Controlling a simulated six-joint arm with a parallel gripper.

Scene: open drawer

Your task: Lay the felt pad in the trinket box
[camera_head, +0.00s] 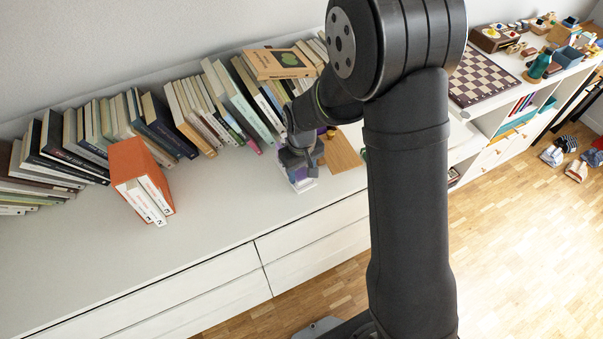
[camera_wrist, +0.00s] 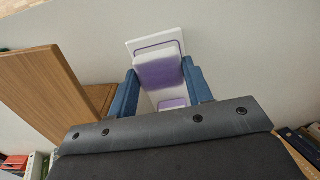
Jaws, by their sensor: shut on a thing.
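A white piece with a purple outline, seemingly part of the trinket box (camera_wrist: 155,45), shows just beyond the fingertips. More purple and white shows between the fingers, nearer the palm. In the head view a white and purple item (camera_head: 303,185) shows under the gripper. I cannot tell whether pad and box touch.
A wooden board (camera_head: 340,152) is close beside the gripper; it stands large at left in the wrist view (camera_wrist: 45,85). A row of books (camera_head: 215,105) lines the wall. The cabinet top (camera_head: 215,215) between is clear.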

